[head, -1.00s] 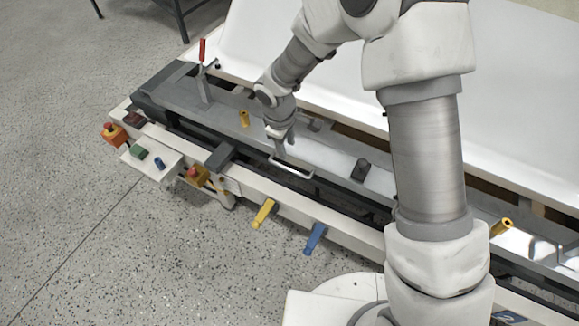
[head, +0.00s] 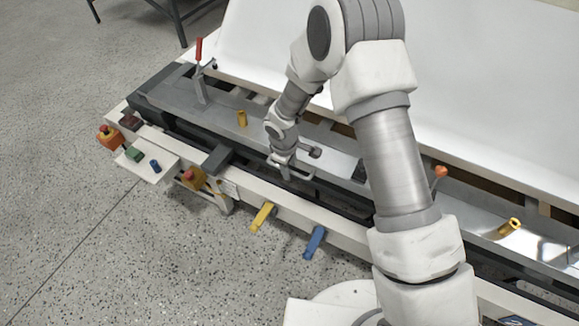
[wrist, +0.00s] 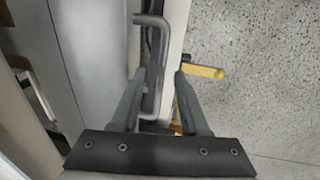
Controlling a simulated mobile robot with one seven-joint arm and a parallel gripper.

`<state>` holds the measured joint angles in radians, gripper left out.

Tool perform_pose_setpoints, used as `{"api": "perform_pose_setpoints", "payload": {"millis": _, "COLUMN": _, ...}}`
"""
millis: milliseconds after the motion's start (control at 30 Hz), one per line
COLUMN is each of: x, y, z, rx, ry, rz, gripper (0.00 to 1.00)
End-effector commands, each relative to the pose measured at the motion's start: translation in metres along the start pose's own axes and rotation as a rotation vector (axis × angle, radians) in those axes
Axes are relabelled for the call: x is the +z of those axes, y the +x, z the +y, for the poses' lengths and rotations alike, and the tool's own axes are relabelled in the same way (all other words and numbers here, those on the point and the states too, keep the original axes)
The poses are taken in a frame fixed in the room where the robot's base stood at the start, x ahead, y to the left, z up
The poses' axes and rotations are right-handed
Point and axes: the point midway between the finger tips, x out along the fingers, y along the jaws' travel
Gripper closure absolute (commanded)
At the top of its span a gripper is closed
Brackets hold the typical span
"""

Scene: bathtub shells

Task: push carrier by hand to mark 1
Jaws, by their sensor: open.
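The carrier (head: 335,163) is a pale metal plate in the long channel of the machine, with a grey bar handle (head: 302,178) on its near edge. In the wrist view the handle (wrist: 152,75) is a bent bar that runs lengthwise between my two fingers. My gripper (head: 284,172) is open around the handle, and its fingertips (wrist: 157,82) stand on either side of the bar. A gap shows on the right of the bar; I cannot tell whether the left finger touches it. I cannot make out mark 1.
A yellow lever (head: 262,217) and a blue lever (head: 314,242) stick out in front. A brass tube (head: 508,228) lies right. Open floor is in front.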

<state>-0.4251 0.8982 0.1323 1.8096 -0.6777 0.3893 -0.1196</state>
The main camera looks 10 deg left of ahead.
Motion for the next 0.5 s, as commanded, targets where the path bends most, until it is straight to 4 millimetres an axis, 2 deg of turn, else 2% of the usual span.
{"api": "perform_pose_setpoints", "payload": {"millis": 33, "x": 0.0, "y": -0.0002, "z": 0.0, "rx": 0.0, "ry": 0.0, "rz": 0.0, "gripper": 0.55}}
{"api": "perform_pose_setpoints", "payload": {"millis": 200, "x": -0.0001, "y": -0.0003, "z": 0.0, "rx": 0.0, "ry": 0.0, "rz": 0.0, "gripper": 0.86}}
{"api": "perform_pose_setpoints", "payload": {"millis": 300, "x": 0.0, "y": -0.0003, "z": 0.0, "rx": 0.0, "ry": 0.0, "rz": 0.0, "gripper": 1.0}}
{"api": "perform_pose_setpoints", "payload": {"millis": 500, "x": 0.0, "y": -0.0004, "z": 0.0, "rx": 0.0, "ry": 0.0, "rz": 0.0, "gripper": 1.0}}
